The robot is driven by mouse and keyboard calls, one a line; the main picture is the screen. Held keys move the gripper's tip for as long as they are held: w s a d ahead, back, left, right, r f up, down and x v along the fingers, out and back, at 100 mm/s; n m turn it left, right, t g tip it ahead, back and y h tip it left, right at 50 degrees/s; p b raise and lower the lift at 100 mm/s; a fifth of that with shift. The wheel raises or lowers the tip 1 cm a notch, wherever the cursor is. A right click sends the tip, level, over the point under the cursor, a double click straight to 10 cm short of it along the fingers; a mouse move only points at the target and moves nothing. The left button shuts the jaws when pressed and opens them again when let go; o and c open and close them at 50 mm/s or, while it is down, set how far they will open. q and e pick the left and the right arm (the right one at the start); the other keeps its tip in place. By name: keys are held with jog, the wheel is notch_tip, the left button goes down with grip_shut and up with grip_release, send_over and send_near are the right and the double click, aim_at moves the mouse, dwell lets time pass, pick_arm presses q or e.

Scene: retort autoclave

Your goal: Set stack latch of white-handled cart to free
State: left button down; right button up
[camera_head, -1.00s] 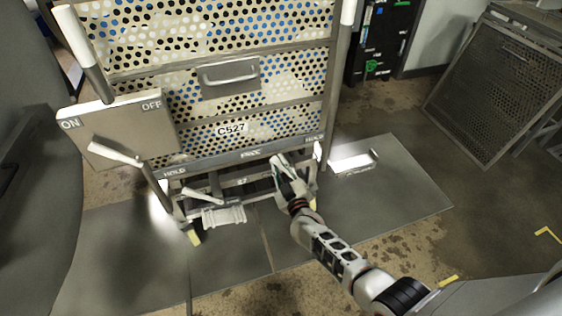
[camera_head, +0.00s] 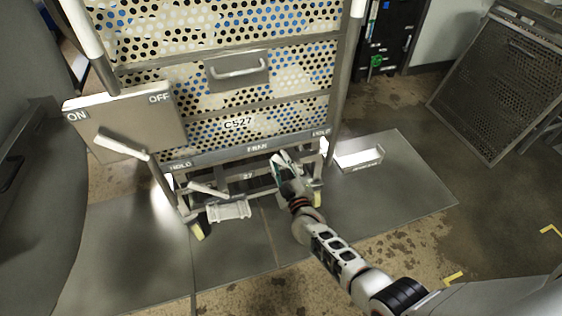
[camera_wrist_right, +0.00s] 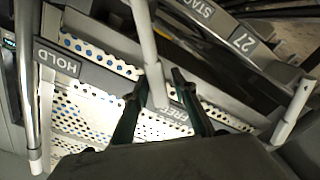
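The cart with white-capped posts (camera_head: 78,28) stands upright ahead, with a perforated body marked C527 and a low bar (camera_head: 200,160) lettered HOLD, FREE, HOLD. In the right wrist view, a pale latch lever (camera_wrist_right: 150,50) runs between my right gripper's fingers and its end lies over the FREE lettering. My right gripper (camera_head: 282,160) is at the cart's lower front, under the bar; in the wrist view its fingers (camera_wrist_right: 160,78) are apart, one each side of the lever, with a gap visible on the right side. My left gripper is not in view.
A box marked ON and OFF (camera_head: 150,115) with a white lever (camera_head: 120,145) is at the cart's left. A second low lever (camera_head: 207,190) and a ribbed pedal (camera_head: 228,210) sit under the cart. A mesh panel (camera_head: 495,85) leans at right.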

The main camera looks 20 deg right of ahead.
dwell(0.3)
jog(key=s, duration=0.7)
jog(key=shift+s, duration=0.25)
jog(key=shift+d, duration=0.15)
